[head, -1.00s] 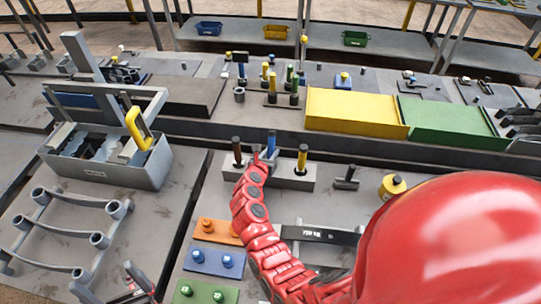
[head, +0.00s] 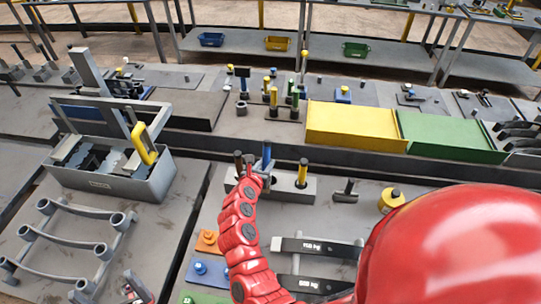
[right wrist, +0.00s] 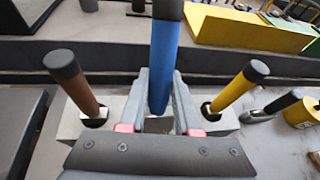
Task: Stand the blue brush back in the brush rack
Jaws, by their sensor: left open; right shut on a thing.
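The blue brush (head: 267,154) stands roughly upright at the brush rack (head: 298,193), a grey block, between the brown-handled brush (head: 238,162) and the yellow-handled brush (head: 303,172). My right gripper (head: 262,178) is shut on the blue brush. In the right wrist view the blue handle (right wrist: 166,60) is between the two fingers (right wrist: 160,105), with the brown handle (right wrist: 78,85) to the left and the yellow handle (right wrist: 238,86) to the right. The brush's lower end is hidden by my gripper, so I cannot tell if it is in a hole. My left gripper (head: 131,291) is open and empty at the bottom left.
A grey tote (head: 130,185) with a yellow handle stands left. A curved-bar rack (head: 70,238) is below it. Yellow (head: 350,125) and green (head: 450,137) panels are behind. A black tool (head: 346,190) and yellow container (head: 391,200) lie right of the brush rack.

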